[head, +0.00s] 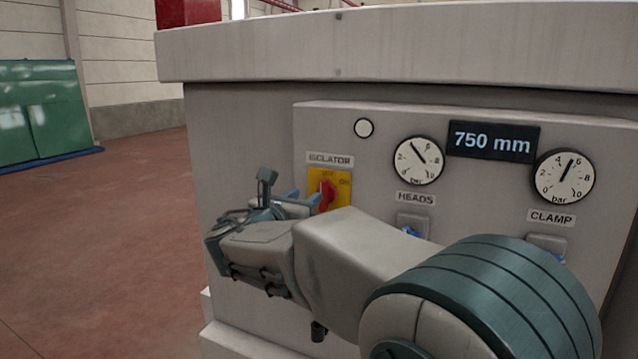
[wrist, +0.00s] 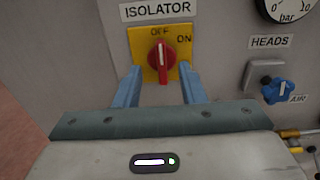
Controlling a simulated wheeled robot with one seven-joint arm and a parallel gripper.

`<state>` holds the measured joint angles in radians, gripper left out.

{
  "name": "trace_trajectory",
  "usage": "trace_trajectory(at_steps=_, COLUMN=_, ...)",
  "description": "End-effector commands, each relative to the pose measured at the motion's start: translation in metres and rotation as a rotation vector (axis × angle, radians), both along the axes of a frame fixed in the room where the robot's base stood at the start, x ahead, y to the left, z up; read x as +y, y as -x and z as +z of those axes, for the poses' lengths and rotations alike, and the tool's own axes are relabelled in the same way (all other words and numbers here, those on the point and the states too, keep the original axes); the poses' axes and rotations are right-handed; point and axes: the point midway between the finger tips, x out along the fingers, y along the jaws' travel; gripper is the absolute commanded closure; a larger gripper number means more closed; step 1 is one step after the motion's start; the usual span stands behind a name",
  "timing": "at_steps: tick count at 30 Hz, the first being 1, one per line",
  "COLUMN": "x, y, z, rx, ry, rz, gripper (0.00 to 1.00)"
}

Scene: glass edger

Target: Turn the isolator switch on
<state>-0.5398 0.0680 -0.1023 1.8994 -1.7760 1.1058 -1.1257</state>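The isolator switch (wrist: 161,58) is a red rotary knob on a yellow plate (wrist: 181,70) marked OFF at the top and ON at the upper right. Its pale pointer line stands upright, toward OFF. In the head view the red knob (head: 327,195) shows on the panel below the ISOLATOR label, partly hidden by my gripper. My gripper (wrist: 160,82) has two blue fingers spread wide apart, one on each side of the knob and just below it in the wrist view. It is open and empty. I cannot tell whether the fingertips touch the plate.
Right of the switch are the HEADS gauge (head: 419,161), a blue AIR valve (wrist: 283,91), the 750 mm display (head: 493,142) and the CLAMP gauge (head: 563,176). The machine's top ledge (head: 400,45) overhangs the panel. Open floor (head: 90,240) lies to the left.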

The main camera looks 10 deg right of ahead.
Motion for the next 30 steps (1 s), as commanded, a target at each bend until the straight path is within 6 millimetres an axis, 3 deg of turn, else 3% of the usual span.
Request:
trace_trajectory(at_steps=6, x=-0.028, y=-0.038, z=0.003, rx=0.001, ry=0.002, rz=-0.004, gripper=0.64)
trace_trajectory(at_steps=12, x=-0.045, y=-0.061, z=0.001, rx=0.001, ry=0.0, rz=-0.002, gripper=0.64)
trace_trajectory(at_steps=25, x=-0.051, y=-0.069, z=0.0, rx=0.0, ry=-0.002, rz=-0.001, gripper=0.64)
trace_trajectory(at_steps=29, x=-0.051, y=-0.069, z=0.0, rx=0.0, ry=-0.002, rz=-0.001, gripper=0.97)
trace_trajectory(at_steps=30, x=-0.051, y=-0.069, z=0.0, rx=0.0, ry=-0.002, rz=0.0, gripper=1.0)
